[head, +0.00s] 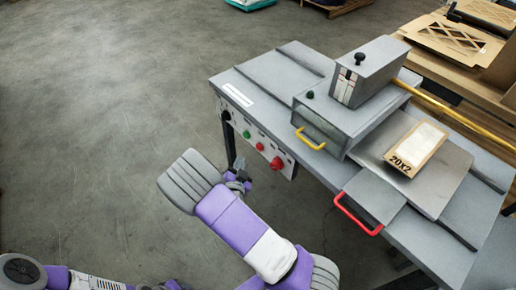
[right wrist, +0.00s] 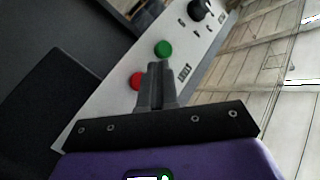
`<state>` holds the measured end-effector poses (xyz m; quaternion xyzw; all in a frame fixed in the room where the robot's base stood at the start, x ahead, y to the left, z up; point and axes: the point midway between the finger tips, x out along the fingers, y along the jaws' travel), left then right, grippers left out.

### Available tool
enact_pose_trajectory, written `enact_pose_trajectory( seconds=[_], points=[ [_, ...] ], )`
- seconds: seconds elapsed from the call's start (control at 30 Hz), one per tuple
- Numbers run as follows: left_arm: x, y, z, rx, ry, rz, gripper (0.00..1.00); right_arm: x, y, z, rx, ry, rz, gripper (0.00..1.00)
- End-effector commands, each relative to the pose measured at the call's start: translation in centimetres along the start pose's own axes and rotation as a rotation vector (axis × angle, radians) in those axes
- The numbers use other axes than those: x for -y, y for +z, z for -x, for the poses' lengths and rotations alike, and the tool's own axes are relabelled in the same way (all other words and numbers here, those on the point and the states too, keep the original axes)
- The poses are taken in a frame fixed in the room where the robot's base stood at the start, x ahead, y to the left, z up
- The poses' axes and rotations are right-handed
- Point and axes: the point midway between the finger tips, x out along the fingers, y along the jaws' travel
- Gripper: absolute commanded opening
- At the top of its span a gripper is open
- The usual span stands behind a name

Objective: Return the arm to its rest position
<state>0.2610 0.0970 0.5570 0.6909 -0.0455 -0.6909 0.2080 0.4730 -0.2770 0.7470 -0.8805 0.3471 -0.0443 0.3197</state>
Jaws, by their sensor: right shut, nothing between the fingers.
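My right arm, purple, white and grey, reaches up from the bottom middle in the head view. Its right gripper (head: 240,178) is in front of the machine's button panel (head: 258,137), apart from the table top. In the right wrist view the right gripper (right wrist: 155,85) has its dark fingers together with nothing between them. Behind the fingers are a green button (right wrist: 163,48) and a red button (right wrist: 137,81), partly covered. My left arm (head: 85,279) shows only at the bottom left edge; its gripper is not seen.
The grey machine table (head: 290,65) carries a box with a yellow handle (head: 311,139), a carton marked 20X2 (head: 416,148) and a red-handled plate (head: 372,196). A shelf with cardboard pieces (head: 455,38) stands at the upper right. The floor at left is clear.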

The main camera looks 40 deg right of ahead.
Motion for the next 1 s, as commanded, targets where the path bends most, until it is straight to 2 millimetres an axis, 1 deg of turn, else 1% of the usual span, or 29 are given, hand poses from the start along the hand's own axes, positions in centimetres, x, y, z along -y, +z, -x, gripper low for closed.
enact_pose_trajectory(
  seconds=[0.5,0.57,0.67,0.77,0.8,0.87,0.9,0.97,1.0],
  points=[
    [0.0,0.0,0.1,0.000,0.000,0.000,0.37,-0.1,0.1,0.0,0.006,0.005,0.004,0.00],
    [-0.1,0.0,0.3,0.000,0.000,0.000,0.37,-0.7,0.6,0.1,0.036,0.024,0.022,0.00],
    [-0.4,0.1,1.2,0.000,0.000,0.000,0.37,-3.1,2.6,0.8,0.172,0.101,0.097,0.00],
    [-1.0,0.1,2.6,0.000,0.000,0.000,0.37,-6.5,6.2,3.3,0.430,0.200,0.219,0.00],
    [-1.2,0.1,3.2,0.000,0.000,0.000,0.37,-7.9,7.7,5.0,0.561,0.230,0.274,0.00],
    [-1.6,0.2,4.2,0.000,0.000,0.000,0.37,-9.3,9.8,8.2,0.763,0.252,0.351,0.00],
    [-1.8,0.2,4.8,0.000,0.000,0.000,0.37,-10.0,10.8,10.5,0.896,0.250,0.397,0.00],
    [-2.1,0.2,5.5,0.000,0.000,0.000,0.37,-10.4,11.9,14.0,1.083,0.221,0.456,0.00],
    [-2.3,0.3,6.0,0.000,0.000,0.000,0.37,-10.4,12.2,16.2,1.196,0.189,0.490,0.00]
  ],
)
